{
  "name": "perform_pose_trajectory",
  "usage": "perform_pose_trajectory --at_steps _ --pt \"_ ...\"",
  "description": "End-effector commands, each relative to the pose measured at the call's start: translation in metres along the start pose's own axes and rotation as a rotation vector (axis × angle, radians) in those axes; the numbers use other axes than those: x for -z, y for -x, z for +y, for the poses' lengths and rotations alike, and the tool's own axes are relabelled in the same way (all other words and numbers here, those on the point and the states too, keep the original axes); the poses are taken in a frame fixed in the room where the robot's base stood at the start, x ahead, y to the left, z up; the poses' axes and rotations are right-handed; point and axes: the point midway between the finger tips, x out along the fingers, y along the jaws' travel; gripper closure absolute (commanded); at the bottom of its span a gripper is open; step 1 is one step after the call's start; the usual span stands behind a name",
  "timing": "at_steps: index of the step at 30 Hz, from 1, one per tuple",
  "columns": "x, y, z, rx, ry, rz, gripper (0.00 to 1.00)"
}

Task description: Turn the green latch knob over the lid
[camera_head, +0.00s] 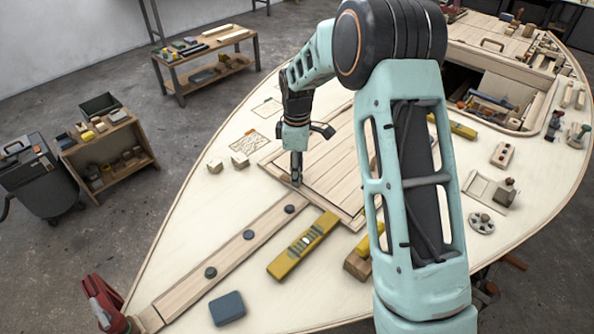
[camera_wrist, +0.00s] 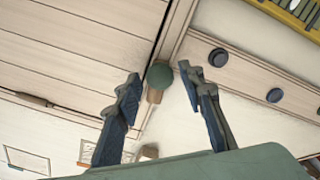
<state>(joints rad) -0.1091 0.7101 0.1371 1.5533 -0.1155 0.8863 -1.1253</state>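The green latch knob (camera_wrist: 160,76) shows in the wrist view as a round green top beside the edge of the planked lid (camera_wrist: 75,45). A short wooden piece (camera_wrist: 155,96), perhaps its latch bar, shows just below it. My gripper (camera_wrist: 160,74) is open, with one finger on each side of the knob in the picture. Gaps show between knob and fingers; I cannot tell the height between them. In the head view my gripper (camera_head: 296,178) points down at the near corner of the lid (camera_head: 325,158), and the knob cannot be made out there.
A plank with dark round plugs (camera_head: 249,235) runs from the lid toward the near left. A yellow spirit level (camera_head: 303,243) and a blue-grey block (camera_head: 227,308) lie beside it. Small wooden blocks (camera_head: 240,160) sit left of my gripper. The deck at left is mostly clear.

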Motion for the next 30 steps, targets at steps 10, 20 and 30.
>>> perform_pose_trajectory --at_steps 10,20,30 --pt "0.0001 0.0004 0.0001 0.000 0.000 0.000 1.00" --pt "0.0002 0.0003 0.0002 -0.001 -0.068 0.001 1.00" --pt "0.0003 0.0002 0.0005 -0.001 -0.326 0.000 1.00"
